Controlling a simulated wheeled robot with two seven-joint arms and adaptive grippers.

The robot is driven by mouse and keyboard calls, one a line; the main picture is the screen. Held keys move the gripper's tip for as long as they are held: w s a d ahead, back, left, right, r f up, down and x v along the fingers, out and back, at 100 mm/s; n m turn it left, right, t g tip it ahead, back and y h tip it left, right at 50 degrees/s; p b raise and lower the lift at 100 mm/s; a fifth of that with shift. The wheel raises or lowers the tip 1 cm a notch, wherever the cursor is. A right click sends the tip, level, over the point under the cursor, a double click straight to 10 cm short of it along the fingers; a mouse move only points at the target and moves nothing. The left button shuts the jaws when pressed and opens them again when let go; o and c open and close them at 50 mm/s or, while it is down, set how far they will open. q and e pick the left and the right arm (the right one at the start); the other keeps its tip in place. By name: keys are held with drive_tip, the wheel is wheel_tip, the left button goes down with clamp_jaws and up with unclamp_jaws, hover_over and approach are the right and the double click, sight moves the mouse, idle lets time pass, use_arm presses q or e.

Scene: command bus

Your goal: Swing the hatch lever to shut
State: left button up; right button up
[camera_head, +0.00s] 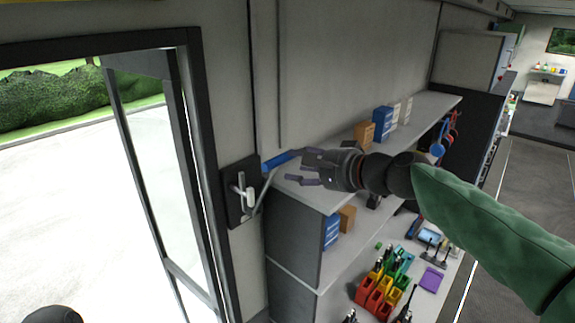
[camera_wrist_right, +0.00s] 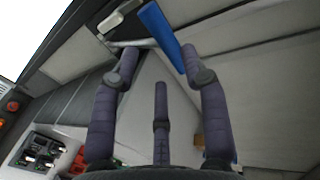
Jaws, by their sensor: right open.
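The hatch lever's blue grip (camera_head: 280,161) sticks out to the right beside a dark wall plate (camera_head: 232,211) by the door frame. A thin grey rod (camera_head: 264,190) slants down from near the grip. A small white handle (camera_head: 250,196) sits on the plate. My right gripper (camera_head: 303,168) is open, its fingers close to the right end of the blue grip. In the right wrist view the blue grip (camera_wrist_right: 160,36) lies beyond the fingertips, nearest the right finger; I cannot tell whether they touch.
A shelf unit (camera_head: 293,240) stands right of the plate, below my right arm, with boxes on top, including a blue box (camera_head: 382,123). Red and yellow bins (camera_head: 377,290) sit lower. The glazed door (camera_head: 150,150) is at the left. Floor at the right is clear.

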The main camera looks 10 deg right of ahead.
drive_tip(key=shift+s+d+r, duration=0.15)
drive_tip(key=shift+s+d, duration=0.05)
drive_tip(key=shift+s, duration=0.2)
drive_tip(key=shift+c, duration=0.3)
drive_tip(key=c, duration=0.5)
drive_tip(key=s+f+m+b, duration=0.1)
drive_tip(key=m+b, duration=0.1)
drive_tip(key=s+f+m+y+b, duration=0.1)
drive_tip(key=f+m+b, duration=0.1)
drive_tip(key=s+f+m+b, duration=0.1)
drive_tip(key=m+b, duration=0.1)
drive_tip(key=shift+s+d+f+t+y+b, duration=0.1)
drive_tip(key=shift+d+f+t+y+b, duration=0.2)
drive_tip(key=shift+f+t+y+b, duration=0.1)
clamp_jaws()
drive_tip(key=m+t+y+b, duration=0.2)
drive_tip(key=m+t+b, duration=0.3)
drive_tip(key=m+b, duration=0.55)
approach(279, 166)
drive_tip(key=shift+m, duration=0.75)
drive_tip(key=p+x, duration=0.5)
drive_tip(key=x, duration=0.2)
drive_tip(key=shift+a+r, duration=0.1)
